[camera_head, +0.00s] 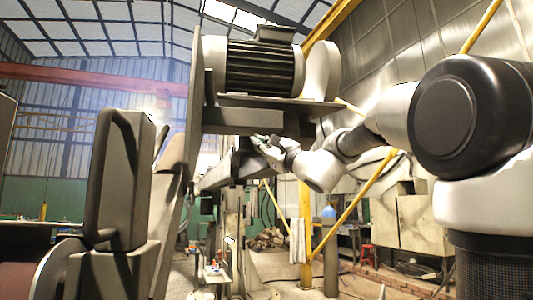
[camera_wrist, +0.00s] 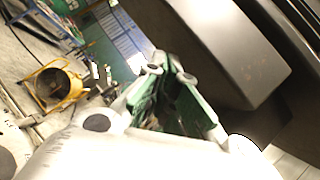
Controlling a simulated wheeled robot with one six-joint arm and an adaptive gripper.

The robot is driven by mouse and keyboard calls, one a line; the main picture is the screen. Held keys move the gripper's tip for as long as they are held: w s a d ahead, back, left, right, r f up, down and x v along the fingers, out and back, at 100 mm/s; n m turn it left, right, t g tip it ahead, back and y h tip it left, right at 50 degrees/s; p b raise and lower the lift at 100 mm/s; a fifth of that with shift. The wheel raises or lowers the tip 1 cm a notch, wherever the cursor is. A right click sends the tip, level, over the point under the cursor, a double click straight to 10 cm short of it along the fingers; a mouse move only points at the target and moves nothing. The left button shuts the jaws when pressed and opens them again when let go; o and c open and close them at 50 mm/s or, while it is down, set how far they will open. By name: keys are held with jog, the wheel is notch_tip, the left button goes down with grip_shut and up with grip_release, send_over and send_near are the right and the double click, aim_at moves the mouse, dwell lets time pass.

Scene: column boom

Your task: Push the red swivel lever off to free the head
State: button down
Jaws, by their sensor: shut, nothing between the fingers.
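I cannot make out a red swivel lever in either view. A head unit with a dark ribbed motor (camera_head: 262,68) sits on a grey plate high in the middle of the head view. A grey boom (camera_head: 222,172) runs below it. My gripper (camera_head: 257,140) is just under the plate, close to the boom's near end, and I cannot tell whether it touches anything. In the wrist view its green-padded fingers (camera_wrist: 168,72) are shut and empty. A large dark grey block (camera_wrist: 215,50) fills the space beside and beyond the fingertips.
A grey upright machine part (camera_head: 120,180) stands at the left of the head view. The wrist view shows a yellow-framed drum (camera_wrist: 52,85) on the floor.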

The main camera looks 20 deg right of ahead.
jog(key=s+f, duration=0.3)
jog(key=s, duration=0.2)
jog(key=shift+s+d+f, duration=0.15)
jog(key=shift+f, duration=0.2)
jog(key=s+f+n+g, duration=0.3)
jog(key=f+n, duration=0.1)
jog(key=f, duration=0.5)
jog(key=s+f+n+g+h, duration=0.1)
jog(key=s+f+n+g, duration=0.2)
jog(key=f, duration=0.6)
jog(key=s+f+n+g, duration=0.2)
jog(key=f+n+g, duration=0.2)
jog(key=f, duration=0.5)
jog(key=s+d+f+n+g+h, duration=0.3)
jog(key=s+d+f+n+h, duration=0.1)
jog(key=s+f, duration=0.3)
jog(key=s+d+f+n+g+h, duration=0.4)
jog(key=s+d+f+n, duration=0.2)
jog(key=s, duration=0.5)
jog(key=shift+d+f+n+h, duration=0.35)
jog(key=shift+f+n+h, duration=0.05)
jog(key=shift+f, duration=0.55)
